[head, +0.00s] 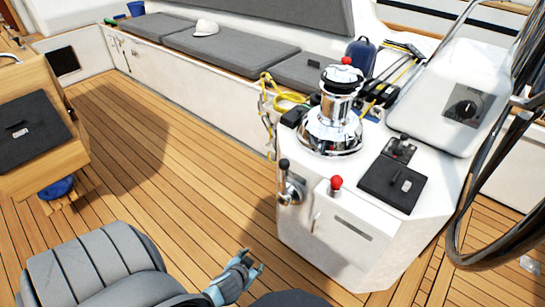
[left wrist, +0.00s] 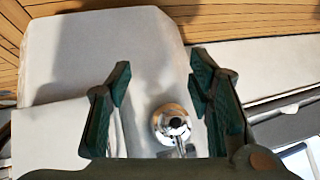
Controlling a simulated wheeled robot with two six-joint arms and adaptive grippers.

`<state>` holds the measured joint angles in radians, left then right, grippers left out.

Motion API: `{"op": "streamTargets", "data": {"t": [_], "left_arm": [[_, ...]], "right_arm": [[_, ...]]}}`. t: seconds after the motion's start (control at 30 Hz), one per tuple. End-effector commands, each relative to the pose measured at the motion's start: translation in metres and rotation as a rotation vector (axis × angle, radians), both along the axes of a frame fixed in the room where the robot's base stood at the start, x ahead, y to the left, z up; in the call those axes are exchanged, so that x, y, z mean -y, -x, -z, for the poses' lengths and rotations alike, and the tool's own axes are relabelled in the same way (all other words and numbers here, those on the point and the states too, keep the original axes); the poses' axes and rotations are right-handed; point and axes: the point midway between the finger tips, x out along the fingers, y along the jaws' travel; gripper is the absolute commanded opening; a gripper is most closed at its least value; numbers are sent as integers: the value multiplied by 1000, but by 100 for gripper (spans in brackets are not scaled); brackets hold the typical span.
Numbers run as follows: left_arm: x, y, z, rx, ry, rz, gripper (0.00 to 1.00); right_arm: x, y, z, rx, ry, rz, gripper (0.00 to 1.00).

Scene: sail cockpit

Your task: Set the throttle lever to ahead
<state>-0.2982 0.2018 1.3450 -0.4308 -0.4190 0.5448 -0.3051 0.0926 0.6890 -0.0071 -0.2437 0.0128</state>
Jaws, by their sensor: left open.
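The throttle lever (head: 284,166) has a black knob on a short stem, standing about upright from a chrome hub (head: 292,190) on the side of the white console. In the left wrist view the chrome hub with a dark round knob (left wrist: 174,124) shows between my fingers, lower than the fingertips in the picture. My left gripper (head: 253,260) is open and empty, below and left of the lever in the head view and apart from it. The left wrist view also shows its two spread fingers (left wrist: 160,72). My right gripper is not in view.
A red-knobbed lever (head: 336,184) stands on the console (head: 300,237) close by, with a chrome winch (head: 332,125) behind it. A black panel (head: 392,184) and the steering wheel (head: 455,225) are to the right. The teak floor (head: 170,165) left of the console is clear.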

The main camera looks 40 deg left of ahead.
Motion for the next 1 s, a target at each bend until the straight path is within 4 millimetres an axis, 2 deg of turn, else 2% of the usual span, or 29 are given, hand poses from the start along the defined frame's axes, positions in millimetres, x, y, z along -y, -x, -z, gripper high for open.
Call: {"op": "streamTargets", "data": {"t": [0.03, 0.07, 0.1, 0.2, 0.3, 0.33, 0.47, 0.8, 1.0], "left_arm": [[-10, -46, -7, 170, -36, -21, 47], [-14, -67, -35, 277, -50, -41, 47], [-18, -89, -72, 415, -61, -65, 47], [-18, -109, -157, 696, -59, -110, 47], [-15, -110, -207, 848, -42, -130, 47], [-15, -111, -215, 867, -40, -132, 47], [-23, -128, -225, 884, -39, -134, 47], [-60, -213, -224, 879, -37, -135, 47], [-71, -237, -224, 878, -36, -134, 47]], "right_arm": [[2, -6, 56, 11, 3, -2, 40], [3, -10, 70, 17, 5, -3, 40], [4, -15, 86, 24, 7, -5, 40], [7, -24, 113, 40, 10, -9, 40], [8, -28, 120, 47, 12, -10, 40], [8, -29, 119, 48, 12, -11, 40], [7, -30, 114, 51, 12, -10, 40], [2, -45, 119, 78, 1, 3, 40], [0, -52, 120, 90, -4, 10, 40]]}}
